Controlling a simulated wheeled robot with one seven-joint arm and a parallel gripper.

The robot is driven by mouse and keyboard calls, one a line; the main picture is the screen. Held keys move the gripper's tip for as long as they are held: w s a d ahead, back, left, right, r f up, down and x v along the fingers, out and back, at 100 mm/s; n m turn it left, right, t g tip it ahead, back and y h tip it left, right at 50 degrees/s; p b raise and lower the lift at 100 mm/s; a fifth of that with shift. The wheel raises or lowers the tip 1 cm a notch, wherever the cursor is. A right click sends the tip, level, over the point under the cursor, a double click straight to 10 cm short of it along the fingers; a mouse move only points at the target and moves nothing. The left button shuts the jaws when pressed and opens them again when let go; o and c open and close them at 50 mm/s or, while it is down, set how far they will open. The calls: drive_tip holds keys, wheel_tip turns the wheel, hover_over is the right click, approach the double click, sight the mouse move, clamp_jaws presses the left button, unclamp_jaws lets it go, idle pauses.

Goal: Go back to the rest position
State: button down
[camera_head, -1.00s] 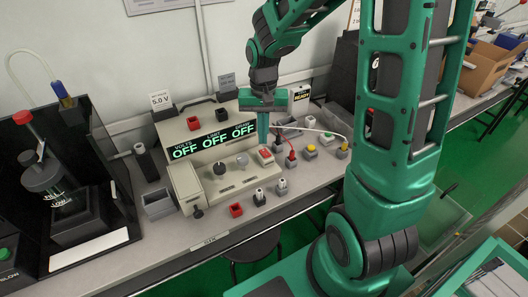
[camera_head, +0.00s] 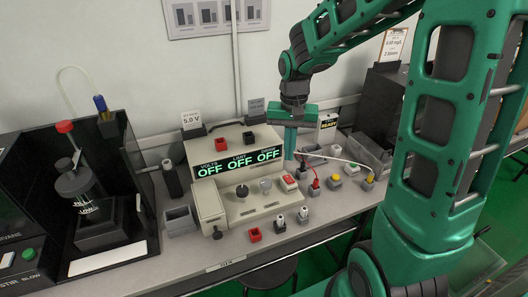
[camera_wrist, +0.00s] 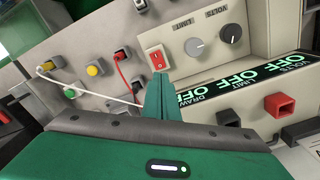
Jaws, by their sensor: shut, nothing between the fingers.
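My gripper (camera_head: 290,152) is shut and empty. It points down just in front of the right end of the power supply (camera_head: 222,147), near its red switch (camera_head: 289,182). In the wrist view my gripper (camera_wrist: 157,78) shows as closed teal fingers, with the red switch (camera_wrist: 157,57) just beyond the tips. I cannot tell from these views whether the fingertips touch anything. The supply's display (camera_head: 240,163) reads OFF in all three fields.
Red and white leads run among several small terminals (camera_head: 335,181) right of the supply. A dark-walled stirrer station (camera_head: 68,190) stands at left. A grey open box (camera_head: 180,220) sits between. A grey bin (camera_head: 366,152) lies behind the terminals. The wall is close behind.

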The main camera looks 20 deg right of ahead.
drive_tip(key=s+d+r, duration=0.1)
drive_tip(key=s+d, duration=0.2)
drive_tip(key=s, duration=0.5)
drive_tip(key=s+d+r, duration=0.2)
drive_tip(key=s+d, duration=0.1)
drive_tip(key=s, duration=0.5)
drive_tip(key=s+d+r, duration=0.2)
drive_tip(key=s+d, duration=0.1)
drive_tip(key=s, duration=0.5)
drive_tip(key=shift+s+d, duration=0.35)
drive_tip(key=shift+s, duration=0.05)
drive_tip(key=shift+r, duration=0.1)
